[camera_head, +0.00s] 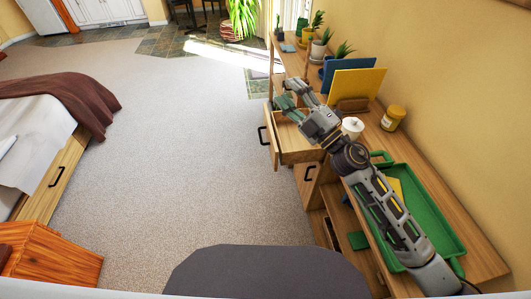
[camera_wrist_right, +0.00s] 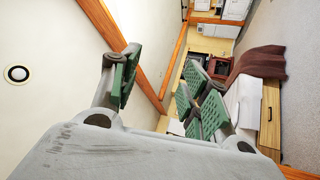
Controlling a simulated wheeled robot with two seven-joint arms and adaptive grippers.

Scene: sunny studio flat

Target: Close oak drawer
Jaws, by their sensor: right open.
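The oak drawer (camera_head: 271,146) is pulled out from the desk (camera_head: 470,232) on the right side of the head view. Its front faces left and carries a dark handle (camera_head: 262,135). My right gripper (camera_head: 288,94) is above the far part of the drawer, with its green-padded fingers apart and empty. It hides part of the drawer's inside and far side. I cannot tell whether it touches the drawer. In the right wrist view the green finger pads (camera_wrist_right: 160,90) are apart with nothing between them. The drawer does not show there. My left gripper is not in view.
On the desk are a green tray (camera_head: 447,222), a yellow jar (camera_head: 393,118), a white lidded pot (camera_head: 352,127), blue and yellow boards (camera_head: 357,84) and potted plants (camera_head: 320,46). A cabinet door (camera_head: 306,176) is below the drawer. The carpet (camera_head: 180,150) to the left is clear up to the bed (camera_head: 40,135).

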